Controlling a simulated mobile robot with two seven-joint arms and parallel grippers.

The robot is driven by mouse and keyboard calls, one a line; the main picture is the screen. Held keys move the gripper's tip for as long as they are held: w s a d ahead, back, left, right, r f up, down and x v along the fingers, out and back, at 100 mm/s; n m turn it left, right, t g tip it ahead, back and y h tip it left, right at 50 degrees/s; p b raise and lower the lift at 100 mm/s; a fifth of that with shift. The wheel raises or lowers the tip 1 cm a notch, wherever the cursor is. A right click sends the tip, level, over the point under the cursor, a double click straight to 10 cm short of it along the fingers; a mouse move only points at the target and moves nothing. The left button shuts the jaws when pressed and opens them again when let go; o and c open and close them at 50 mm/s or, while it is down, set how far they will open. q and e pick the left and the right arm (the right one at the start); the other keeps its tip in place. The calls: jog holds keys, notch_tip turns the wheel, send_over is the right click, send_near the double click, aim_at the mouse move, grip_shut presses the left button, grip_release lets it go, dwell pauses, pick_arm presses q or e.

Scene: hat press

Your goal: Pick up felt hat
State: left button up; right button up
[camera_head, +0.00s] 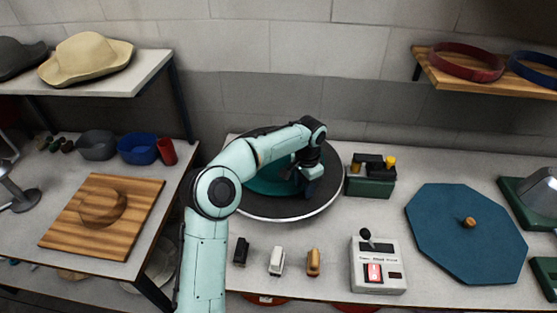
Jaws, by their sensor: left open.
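A beige felt hat (85,57) rests brim down on the white shelf at the upper left. A dark grey felt hat (17,58) sits beside it, cut off by the left edge. My left gripper (312,187) is open and points down over the right part of the round black plate (262,211). A teal round thing (265,182) lies on that plate, partly hidden by my arm; I cannot tell whether it is a hat. The gripper's fingertips are small and dark, and contact is unclear. My right gripper is not in view.
A wooden board (137,213) with a round block, a blue bowl (138,148) and a red cup (166,151) are at left. A control box (378,278) with a lever and small brushes stand in front. A blue octagonal mat (455,255) lies at right.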

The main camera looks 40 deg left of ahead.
pick_arm(q)
grip_shut()
notch_tip(320, 180, up, 20)
jog(key=p, duration=0.1)
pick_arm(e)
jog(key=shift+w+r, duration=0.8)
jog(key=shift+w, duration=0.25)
